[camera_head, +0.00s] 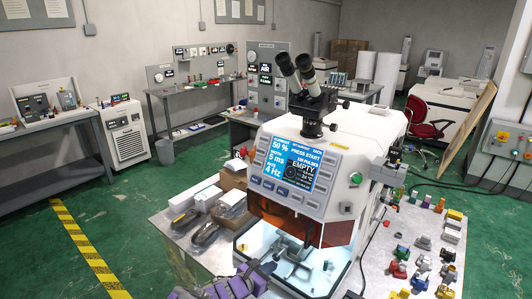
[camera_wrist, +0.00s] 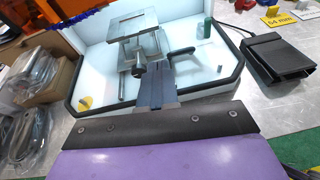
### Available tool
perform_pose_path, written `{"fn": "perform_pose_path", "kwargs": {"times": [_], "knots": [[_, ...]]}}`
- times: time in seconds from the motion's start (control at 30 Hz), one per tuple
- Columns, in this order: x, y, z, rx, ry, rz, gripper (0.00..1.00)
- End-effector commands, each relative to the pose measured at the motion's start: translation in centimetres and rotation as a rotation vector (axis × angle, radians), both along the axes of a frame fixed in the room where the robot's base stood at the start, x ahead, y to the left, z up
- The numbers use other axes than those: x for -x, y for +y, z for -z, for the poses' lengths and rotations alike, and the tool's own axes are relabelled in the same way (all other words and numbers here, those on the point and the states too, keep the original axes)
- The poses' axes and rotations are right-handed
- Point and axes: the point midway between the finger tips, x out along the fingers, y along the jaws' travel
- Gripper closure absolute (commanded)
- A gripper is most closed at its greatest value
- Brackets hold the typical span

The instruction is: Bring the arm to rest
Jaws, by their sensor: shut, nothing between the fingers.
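My gripper shows in the wrist view (camera_wrist: 155,88) as grey fingers beyond a black and purple body. It is shut and empty, at the front opening of the white machine's lit chamber (camera_wrist: 215,80). A metal stand with a small square plate (camera_wrist: 133,25) is in the chamber beyond the fingers. I cannot tell whether the fingertips touch its lower parts. In the head view my purple arm comes in at the bottom, and the gripper (camera_head: 264,268) is in front of the machine (camera_head: 345,145). The machine's screen (camera_head: 287,163) reads "PRESS START" and "EMPTY".
A small green cylinder (camera_wrist: 207,27) stands in the chamber. A black pedal (camera_wrist: 265,60) lies on the table to the right. Boxes and bagged parts (camera_head: 215,210) lie left of the machine, several coloured parts (camera_head: 420,260) right. Green floor (camera_head: 150,220) is open at left.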

Motion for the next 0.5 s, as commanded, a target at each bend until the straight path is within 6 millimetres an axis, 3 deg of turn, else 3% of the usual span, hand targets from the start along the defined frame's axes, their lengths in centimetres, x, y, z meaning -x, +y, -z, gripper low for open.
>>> {"fn": "perform_pose_path", "kwargs": {"times": [0.13, 0.27, 0.4, 0.5], "knots": [[0.8, -6.7, -5.7, -0.079, -0.110, 0.206, 1.00], [3.1, -12.6, -10.2, -0.175, -0.213, 0.409, 1.00], [7.1, -18.0, -13.9, -0.283, -0.318, 0.633, 1.00], [10.6, -20.8, -15.9, -0.367, -0.390, 0.789, 1.00]]}}
